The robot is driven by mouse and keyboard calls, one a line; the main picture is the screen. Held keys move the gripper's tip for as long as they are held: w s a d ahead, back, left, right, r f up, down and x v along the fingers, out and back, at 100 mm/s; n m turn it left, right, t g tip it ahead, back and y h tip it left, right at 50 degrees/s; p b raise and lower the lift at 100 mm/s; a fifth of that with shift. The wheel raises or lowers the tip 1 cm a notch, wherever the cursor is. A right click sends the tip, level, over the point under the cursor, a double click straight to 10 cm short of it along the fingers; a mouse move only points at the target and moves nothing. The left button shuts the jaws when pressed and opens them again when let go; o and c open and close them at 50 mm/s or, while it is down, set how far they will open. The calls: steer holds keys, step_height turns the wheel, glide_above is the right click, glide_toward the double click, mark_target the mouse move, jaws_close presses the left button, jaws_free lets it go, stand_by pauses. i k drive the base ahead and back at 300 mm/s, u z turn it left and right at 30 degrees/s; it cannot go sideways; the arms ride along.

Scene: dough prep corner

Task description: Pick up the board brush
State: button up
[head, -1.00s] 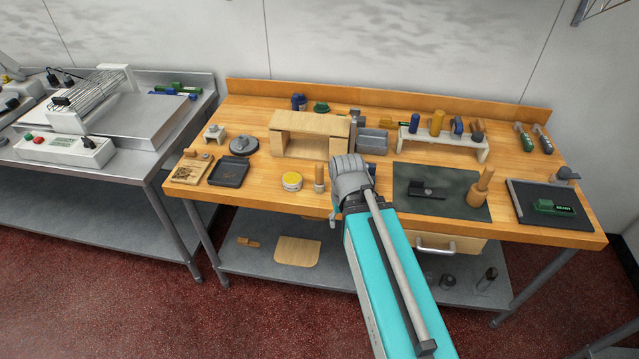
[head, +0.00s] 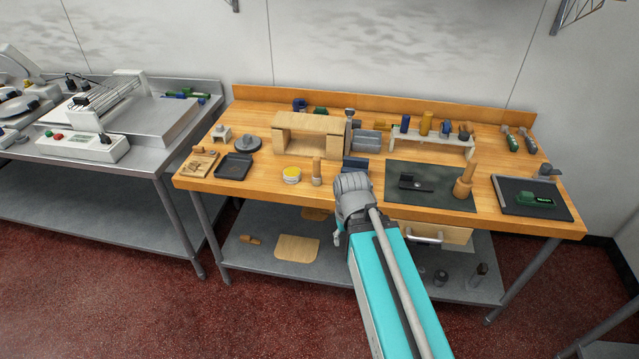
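A dark green block with white lettering (head: 535,199) lies on the dark tray (head: 510,188) at the right end of the wooden bench. It may be the board brush, but bristles are not discernible and the lettering is too small to read surely. Another green object (head: 320,111) sits at the back of the bench, left of centre. My gripper (head: 351,187) is at the bench's front edge, near the middle, well left of the dark tray.
A wooden bridge-shaped stand (head: 308,123) and a rack of handled tools (head: 432,139) stand on the bench (head: 335,195). A dark mat (head: 440,174) with a wooden pestle-like tool (head: 465,183) lies between my gripper and the tray. A steel table (head: 110,161) stands left.

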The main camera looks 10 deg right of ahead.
mark_target(317, 178)
steer(key=u, duration=0.85)
steer(key=i, duration=0.4)
steer(key=z, duration=0.85)
